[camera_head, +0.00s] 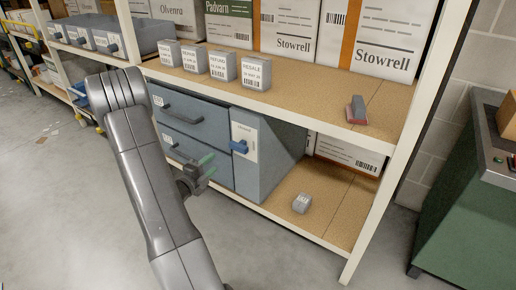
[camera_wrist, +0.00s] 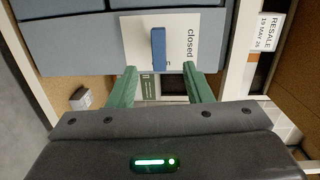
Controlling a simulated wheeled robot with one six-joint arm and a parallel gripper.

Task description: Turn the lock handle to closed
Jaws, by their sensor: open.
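The blue lock handle (camera_head: 239,146) sits on a white label plate (camera_head: 245,134) on the right part of the grey-blue cabinet front. It lies roughly level in the head view. In the wrist view the handle (camera_wrist: 158,48) runs up and down, parallel to the sideways word "closed" and beside it. Other lettering by its lower end is mostly hidden. My gripper (camera_head: 207,165), with green fingers, is in front of the cabinet, left of and slightly below the handle. In the wrist view my gripper (camera_wrist: 159,74) is open and empty; the handle lies ahead of its fingertips, apparently untouched.
The cabinet (camera_head: 205,125) has drawers with dark pulls and stands on the lower shelf. A small grey box (camera_head: 301,203) lies right of it. Small labelled boxes (camera_head: 223,66) and a red-grey item (camera_head: 356,109) are on the shelf above.

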